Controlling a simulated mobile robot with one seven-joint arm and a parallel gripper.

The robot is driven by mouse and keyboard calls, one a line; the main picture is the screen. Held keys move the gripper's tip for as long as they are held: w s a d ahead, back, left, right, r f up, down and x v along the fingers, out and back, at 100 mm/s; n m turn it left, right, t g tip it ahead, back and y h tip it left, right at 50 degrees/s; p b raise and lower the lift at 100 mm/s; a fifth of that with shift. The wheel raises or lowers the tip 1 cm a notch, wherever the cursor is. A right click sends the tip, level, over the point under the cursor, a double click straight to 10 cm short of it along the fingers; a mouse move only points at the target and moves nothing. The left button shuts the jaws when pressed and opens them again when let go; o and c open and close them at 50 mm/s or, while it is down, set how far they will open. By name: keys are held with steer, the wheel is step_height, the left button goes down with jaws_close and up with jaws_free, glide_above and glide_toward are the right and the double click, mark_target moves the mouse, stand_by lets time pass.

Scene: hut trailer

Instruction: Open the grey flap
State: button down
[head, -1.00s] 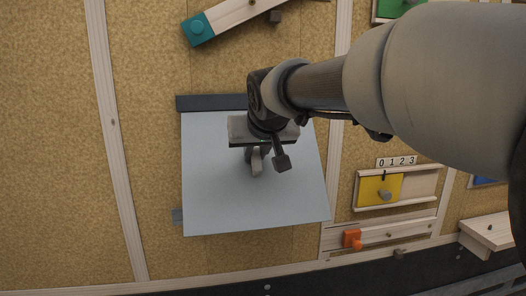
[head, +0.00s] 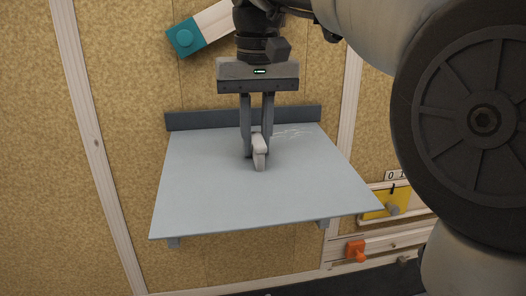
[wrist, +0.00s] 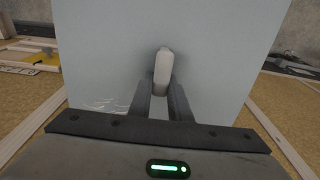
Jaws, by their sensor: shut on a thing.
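The grey flap (head: 205,190) is a flat light grey panel below a dark hinge bar (head: 190,119) on the board. It is tilted out from the board, its lower edge towards me. A pale handle (head: 260,158) stands on the middle of the flap. My gripper (head: 257,147) comes from above with its two fingers shut on the handle. The wrist view also shows the handle (wrist: 163,72) between the fingertips, with the flap (wrist: 215,60) filling the space behind it. The far side of the flap is hidden.
A teal block (head: 186,38) on a wooden bar is above. At the right are a yellow slider panel (head: 385,203) and an orange knob (head: 356,251). The board left of the flap is clear.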

steer(key=shift+w+a+r+g, duration=0.1)
steer(key=shift+w+r+g, duration=0.1)
steer(key=shift+r+g, duration=0.4)
steer(key=shift+w+r+g, duration=0.15)
steer(key=shift+r+g, duration=0.25)
steer(key=shift+r, duration=0.3)
steer(key=c, duration=1.6)
jaws_free()
steer(key=shift+c, duration=0.2)
